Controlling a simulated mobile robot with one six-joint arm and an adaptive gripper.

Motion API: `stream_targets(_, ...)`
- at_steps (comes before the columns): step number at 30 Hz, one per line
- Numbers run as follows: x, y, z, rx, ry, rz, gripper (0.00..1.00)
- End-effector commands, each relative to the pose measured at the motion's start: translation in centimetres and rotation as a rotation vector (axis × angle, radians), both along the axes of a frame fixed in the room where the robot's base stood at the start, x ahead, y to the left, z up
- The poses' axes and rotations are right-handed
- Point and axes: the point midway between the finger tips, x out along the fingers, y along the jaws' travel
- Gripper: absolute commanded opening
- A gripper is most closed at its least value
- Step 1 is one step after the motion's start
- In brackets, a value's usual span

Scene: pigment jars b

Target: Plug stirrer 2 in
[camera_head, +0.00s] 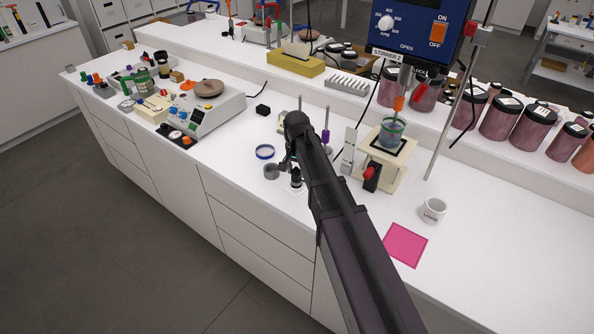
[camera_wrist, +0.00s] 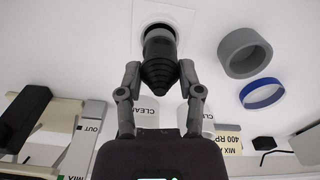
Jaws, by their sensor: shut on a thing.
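Stirrer 2 (camera_head: 415,30) is a blue box with a white dial and an orange switch, with an orange-shafted tool below it over a glass beaker (camera_head: 391,131). My gripper (camera_wrist: 160,72) is shut on a black ribbed, tapering plug (camera_wrist: 159,58), one finger on each side. The plug's far end is at a round grey socket (camera_wrist: 158,27) in a white square plate. I cannot tell how deep the plug sits in it. In the head view my gripper (camera_head: 296,160) is above the counter, with the dark plug (camera_head: 296,181) below it. My arm hides part of this area.
A grey ring (camera_wrist: 244,53) and a blue ring (camera_wrist: 262,93) lie right of the plug in the wrist view. A white mug (camera_head: 433,210) and a pink square (camera_head: 405,245) are at the right. A cream stand (camera_head: 385,165) holds the beaker. Dark jars (camera_head: 530,128) line the back shelf.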

Motion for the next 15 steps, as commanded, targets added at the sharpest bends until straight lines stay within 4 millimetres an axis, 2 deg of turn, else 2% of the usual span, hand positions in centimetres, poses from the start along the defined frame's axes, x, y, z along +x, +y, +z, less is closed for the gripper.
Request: stream_targets(15, 0.00, -0.01, -1.01, 0.000, 0.000, 0.000, 0.01)
